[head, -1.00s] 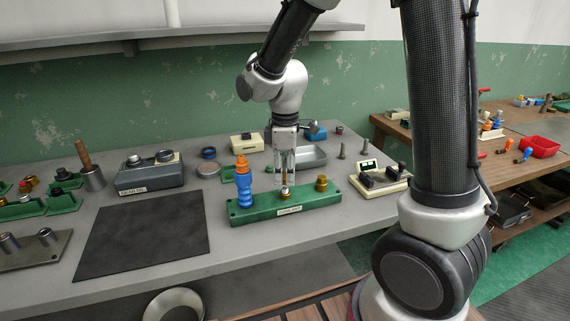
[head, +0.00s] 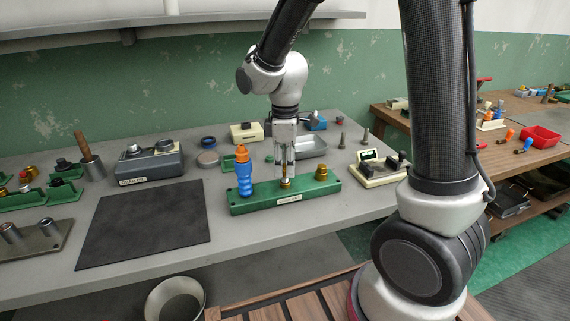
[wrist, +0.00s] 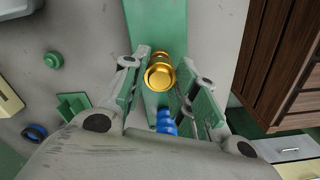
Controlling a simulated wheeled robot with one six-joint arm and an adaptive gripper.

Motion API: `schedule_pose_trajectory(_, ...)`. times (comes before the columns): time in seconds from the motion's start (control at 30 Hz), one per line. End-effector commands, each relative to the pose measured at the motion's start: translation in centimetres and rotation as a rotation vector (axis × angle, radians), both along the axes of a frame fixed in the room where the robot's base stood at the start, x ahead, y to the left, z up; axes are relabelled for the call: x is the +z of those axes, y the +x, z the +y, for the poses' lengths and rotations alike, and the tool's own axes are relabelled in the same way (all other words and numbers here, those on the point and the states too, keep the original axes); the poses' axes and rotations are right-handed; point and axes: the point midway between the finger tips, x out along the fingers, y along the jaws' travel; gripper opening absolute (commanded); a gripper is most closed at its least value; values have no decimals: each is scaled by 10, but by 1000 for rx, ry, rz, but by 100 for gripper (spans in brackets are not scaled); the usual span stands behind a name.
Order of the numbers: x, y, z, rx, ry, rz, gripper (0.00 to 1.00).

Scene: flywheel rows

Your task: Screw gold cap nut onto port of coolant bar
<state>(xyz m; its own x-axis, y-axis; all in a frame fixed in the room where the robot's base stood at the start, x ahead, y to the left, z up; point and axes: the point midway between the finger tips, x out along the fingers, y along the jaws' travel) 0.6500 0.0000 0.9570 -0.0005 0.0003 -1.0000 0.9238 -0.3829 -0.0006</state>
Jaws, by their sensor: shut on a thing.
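The coolant bar is a long green block (head: 262,204) near the bench's front edge, with a white label on its front. My gripper (head: 286,180) points straight down over the bar's middle. It is shut on a gold cap nut (head: 285,184), low at the bar's top. In the wrist view the gold nut (wrist: 158,75) sits between my fingertips (wrist: 160,82), above the green bar (wrist: 150,20). The fingers hide the port below, so I cannot tell how far the nut is seated. Another gold piece (head: 321,174) stands on the bar's right end.
A blue bottle (head: 244,180) with an orange top stands at the bar's left end, close to my gripper. A dark mat (head: 145,225) lies left. A cream fixture (head: 380,172) is right of the bar. A metal tray (head: 310,147) lies behind.

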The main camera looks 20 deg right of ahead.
Motion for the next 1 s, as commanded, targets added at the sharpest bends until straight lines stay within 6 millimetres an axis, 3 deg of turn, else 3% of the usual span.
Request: schedule_pose_trajectory(1.0, -9, 0, 0, 0, -1, 1, 4)
